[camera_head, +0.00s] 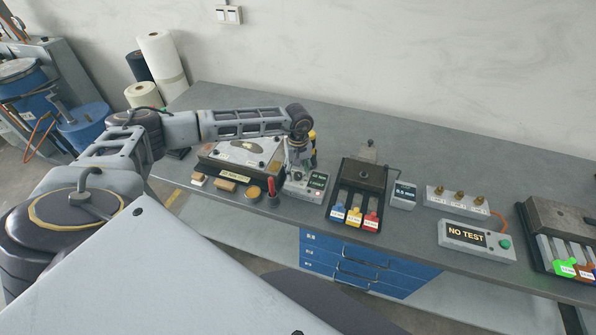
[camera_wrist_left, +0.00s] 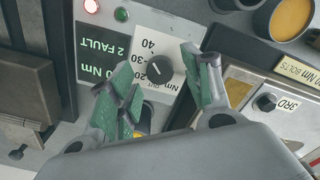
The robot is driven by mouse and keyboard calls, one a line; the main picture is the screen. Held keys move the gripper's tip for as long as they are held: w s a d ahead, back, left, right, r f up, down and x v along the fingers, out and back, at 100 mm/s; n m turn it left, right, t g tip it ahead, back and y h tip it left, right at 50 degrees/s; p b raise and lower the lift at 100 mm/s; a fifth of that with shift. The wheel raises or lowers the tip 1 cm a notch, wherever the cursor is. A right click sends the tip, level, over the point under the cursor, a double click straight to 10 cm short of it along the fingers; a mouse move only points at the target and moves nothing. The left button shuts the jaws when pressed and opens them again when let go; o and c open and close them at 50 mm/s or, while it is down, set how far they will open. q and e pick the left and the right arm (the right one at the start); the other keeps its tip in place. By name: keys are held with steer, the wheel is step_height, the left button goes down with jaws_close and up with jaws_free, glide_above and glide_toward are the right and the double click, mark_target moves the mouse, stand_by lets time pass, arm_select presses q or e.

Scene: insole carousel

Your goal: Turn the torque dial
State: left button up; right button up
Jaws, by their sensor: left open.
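The torque dial (camera_wrist_left: 158,68) is a small black knob on a white plate with a printed Nm scale. It sits on a grey control box (camera_head: 317,189) with a dark green display (camera_wrist_left: 103,60) reading "2 FAULT" upside down in the left wrist view. My left gripper (camera_wrist_left: 163,82) is open, its green-padded fingers on either side of the knob in that view. I cannot tell whether they touch it. In the head view, my left gripper (camera_head: 298,165) points down over the box and hides the dial.
A plate fixture (camera_head: 212,151) stands left of the box, with a red-handled tool (camera_head: 271,186) and a round tin (camera_head: 252,192) in front. A dark block with coloured tabs (camera_head: 362,176) and a "NO TEST" box (camera_head: 477,239) stand to the right.

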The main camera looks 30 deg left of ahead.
arm_select(q)
steer(key=shift+f, duration=0.6)
steer(key=c, duration=1)
steer(key=shift+c, duration=0.2)
